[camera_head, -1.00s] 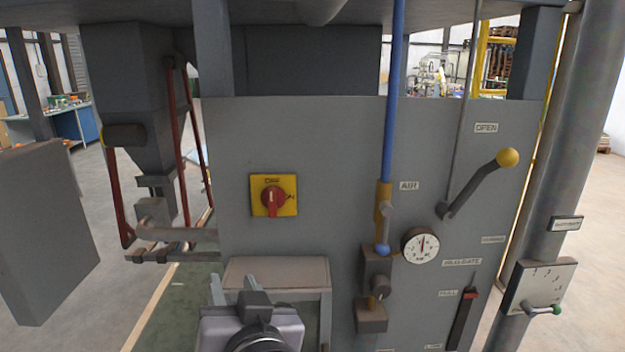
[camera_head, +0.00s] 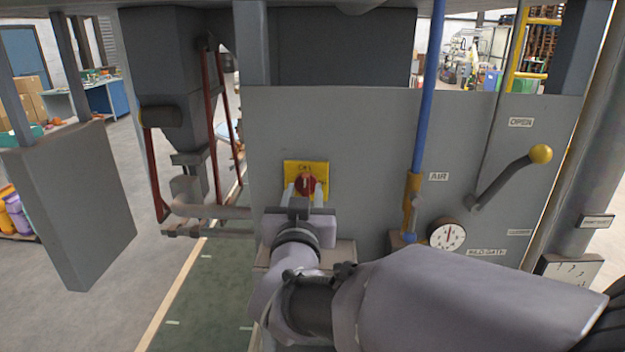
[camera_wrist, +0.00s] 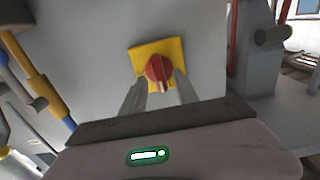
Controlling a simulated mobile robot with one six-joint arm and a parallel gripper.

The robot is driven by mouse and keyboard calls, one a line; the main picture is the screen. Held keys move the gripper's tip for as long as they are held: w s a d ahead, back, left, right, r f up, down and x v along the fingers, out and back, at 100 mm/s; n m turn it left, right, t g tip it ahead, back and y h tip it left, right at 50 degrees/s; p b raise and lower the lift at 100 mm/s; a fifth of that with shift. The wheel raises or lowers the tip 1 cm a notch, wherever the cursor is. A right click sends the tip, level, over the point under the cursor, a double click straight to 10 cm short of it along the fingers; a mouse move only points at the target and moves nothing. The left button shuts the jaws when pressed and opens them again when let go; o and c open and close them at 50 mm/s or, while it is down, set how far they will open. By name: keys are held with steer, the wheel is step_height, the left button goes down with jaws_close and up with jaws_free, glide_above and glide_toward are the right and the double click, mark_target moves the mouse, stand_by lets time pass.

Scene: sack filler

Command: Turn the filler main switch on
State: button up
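The filler main switch is a red rotary knob (camera_head: 306,184) on a yellow plate (camera_head: 319,168), fixed to the grey panel (camera_head: 370,140). In the wrist view the red knob (camera_wrist: 158,69) and yellow plate (camera_wrist: 141,52) are near the top middle. My gripper (camera_head: 302,192) is in front of the switch, its fingers pointing at the panel. In the wrist view my gripper (camera_wrist: 158,80) is open, one finger on each side of the knob's lower part. I cannot tell whether the fingers touch it. The plate's lower part is hidden behind the gripper in the head view.
Right of the switch are a blue air pipe (camera_head: 427,90), a round gauge (camera_head: 447,235) and a lever with a yellow ball (camera_head: 540,154). Red bars (camera_head: 213,130) hang beside the hopper (camera_head: 165,70).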

steer(key=shift+w, duration=0.5)
jaws_close()
